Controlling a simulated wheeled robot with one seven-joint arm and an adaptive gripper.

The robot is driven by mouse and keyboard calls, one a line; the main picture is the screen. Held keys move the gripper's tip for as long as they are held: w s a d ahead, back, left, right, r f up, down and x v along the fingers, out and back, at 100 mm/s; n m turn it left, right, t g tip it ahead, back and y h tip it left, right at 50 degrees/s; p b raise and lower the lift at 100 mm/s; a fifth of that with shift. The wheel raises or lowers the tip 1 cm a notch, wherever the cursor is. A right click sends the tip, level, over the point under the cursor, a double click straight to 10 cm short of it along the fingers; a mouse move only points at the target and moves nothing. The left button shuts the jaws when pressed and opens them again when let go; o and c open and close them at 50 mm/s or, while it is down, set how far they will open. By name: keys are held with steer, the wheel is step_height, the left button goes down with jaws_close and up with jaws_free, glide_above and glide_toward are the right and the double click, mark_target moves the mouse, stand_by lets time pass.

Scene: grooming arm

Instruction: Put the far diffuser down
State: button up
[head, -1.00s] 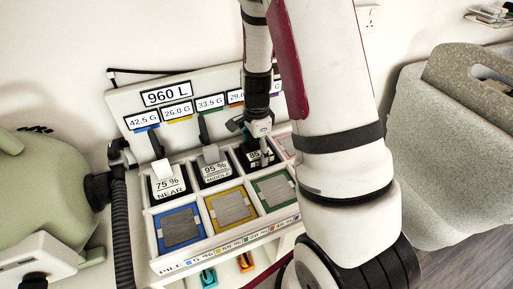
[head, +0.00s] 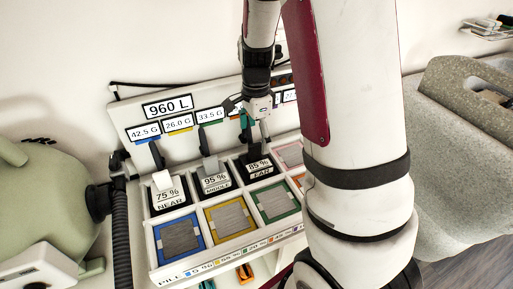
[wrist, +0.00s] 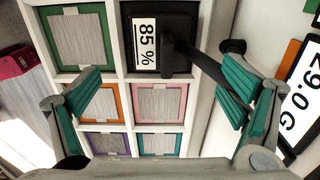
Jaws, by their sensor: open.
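The far diffuser (head: 257,169) is a black block labelled 85 % FAR. It sits in a back-row compartment of the white rack, right of the middle diffuser (head: 216,181) and the near diffuser (head: 169,193). In the wrist view the far diffuser (wrist: 146,62) shows its 85 % label and a dark upright tab, and looks seated in its cell. My gripper (head: 262,137) is above it in the head view.
The rack's front row holds coloured framed pads, blue (head: 180,236), yellow (head: 231,217) and green (head: 274,200). A back panel (head: 130,115) with weight labels and hooks rises behind. A green rounded machine (head: 45,195) with a dark hose stands left.

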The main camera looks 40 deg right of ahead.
steer(key=s+a+r+n+t, duration=0.1)
steer(key=s+a+r+n, duration=0.4)
steer(key=r, duration=0.2)
steer(key=s+a+r+n+t, duration=0.1)
steer(key=s+a+r+n, duration=0.35)
steer(key=r, duration=0.35)
steer(key=s+a+r+n+t, duration=0.1)
steer(key=s+a+n, duration=0.1)
steer(key=s+n, duration=0.3)
steer(key=s+a+r+n, duration=0.1)
steer(key=s+a+n, duration=0.1)
steer(key=s+n, duration=0.3)
steer(key=shift+s+r+n+t, duration=0.35)
steer(key=shift+s+r+t, duration=0.05)
steer(key=shift+s, duration=0.6)
steer(key=shift+r+p, duration=0.9)
steer(key=shift+r, duration=0.15)
